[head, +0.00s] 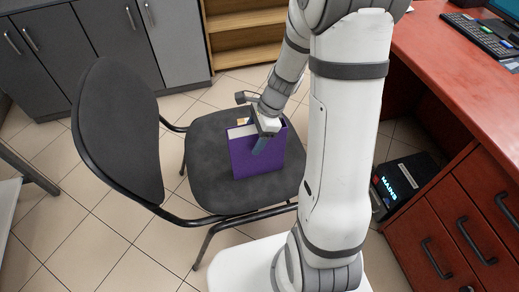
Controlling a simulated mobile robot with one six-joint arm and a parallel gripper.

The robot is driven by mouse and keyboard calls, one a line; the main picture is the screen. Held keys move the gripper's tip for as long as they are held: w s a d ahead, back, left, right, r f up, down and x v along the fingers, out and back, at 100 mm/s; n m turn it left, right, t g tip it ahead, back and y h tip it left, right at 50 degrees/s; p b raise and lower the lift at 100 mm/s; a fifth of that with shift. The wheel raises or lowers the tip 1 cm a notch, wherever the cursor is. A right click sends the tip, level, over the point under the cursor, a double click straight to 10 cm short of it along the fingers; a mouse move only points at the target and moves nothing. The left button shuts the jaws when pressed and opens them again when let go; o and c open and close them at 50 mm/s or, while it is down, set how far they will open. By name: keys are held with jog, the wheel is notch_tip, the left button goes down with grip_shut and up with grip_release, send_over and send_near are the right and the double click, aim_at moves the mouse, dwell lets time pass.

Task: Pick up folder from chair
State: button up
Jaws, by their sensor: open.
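A purple folder (245,162) stands upright on the seat of the dark grey chair (205,172). Pale paper edges show along its top. My gripper (261,146) is at the upper right part of the folder, pointing down. One finger shows in front of the folder's near face. The other finger is hidden, so I cannot tell whether the folder lies between them. The jaws are open. The folder rests on the seat.
The chair's backrest (118,130) rises at left, with an armrest on the near side. A red desk (455,70) with drawers and a keyboard (480,35) stands at right. A black box marked MAINS (405,182) sits beneath it. Grey cabinets (110,40) and a wooden shelf (240,30) line the back.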

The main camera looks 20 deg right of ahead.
grip_shut()
dwell(0.8)
